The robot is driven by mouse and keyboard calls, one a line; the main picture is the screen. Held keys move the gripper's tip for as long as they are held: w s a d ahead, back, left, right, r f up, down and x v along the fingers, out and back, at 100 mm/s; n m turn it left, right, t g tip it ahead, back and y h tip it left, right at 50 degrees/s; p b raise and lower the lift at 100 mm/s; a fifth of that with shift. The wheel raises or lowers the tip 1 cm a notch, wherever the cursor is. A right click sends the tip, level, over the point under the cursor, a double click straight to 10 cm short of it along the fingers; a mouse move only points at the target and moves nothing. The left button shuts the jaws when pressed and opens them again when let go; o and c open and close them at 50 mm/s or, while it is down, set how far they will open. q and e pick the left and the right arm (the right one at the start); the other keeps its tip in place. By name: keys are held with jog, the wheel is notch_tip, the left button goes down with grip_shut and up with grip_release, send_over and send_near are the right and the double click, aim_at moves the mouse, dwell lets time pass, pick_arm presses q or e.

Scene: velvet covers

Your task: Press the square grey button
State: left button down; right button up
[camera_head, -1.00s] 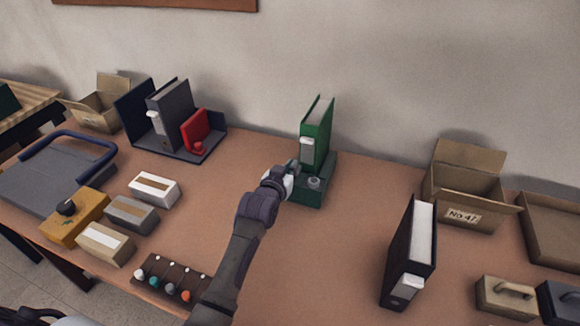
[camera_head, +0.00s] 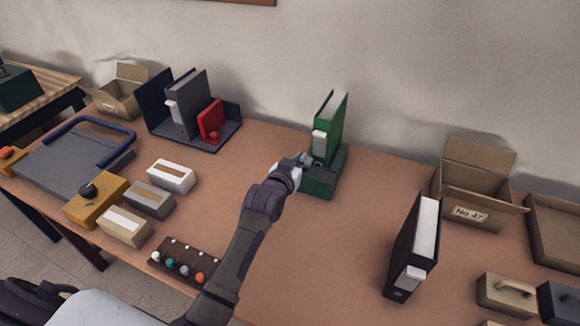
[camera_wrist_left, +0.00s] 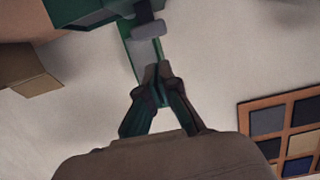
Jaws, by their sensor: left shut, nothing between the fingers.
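A green base (camera_head: 322,186) stands on the table with a green binder (camera_head: 331,125) upright on it. A small grey piece (camera_head: 317,162), which may be the square grey button, shows on this base in front of the binder; its shape is too small to tell. My left gripper (camera_head: 304,160) is shut and empty at the left side of the base, close to the grey piece; I cannot tell whether they touch. In the left wrist view the shut fingertips (camera_wrist_left: 160,76) overlap a green panel (camera_wrist_left: 133,45) with a pale grey block (camera_wrist_left: 149,30). My right gripper is out of view.
A blue stand (camera_head: 222,137) with a grey binder, red book and red knob is back left. Small boxes (camera_head: 149,199) and a dark board with coloured knobs (camera_head: 186,263) lie nearer. A black binder (camera_head: 412,245) and open carton (camera_head: 477,185) stand right. The centre-right tabletop is clear.

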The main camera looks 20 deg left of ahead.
pick_arm(q)
jog(key=v, duration=0.7)
jog(key=shift+b, duration=0.35)
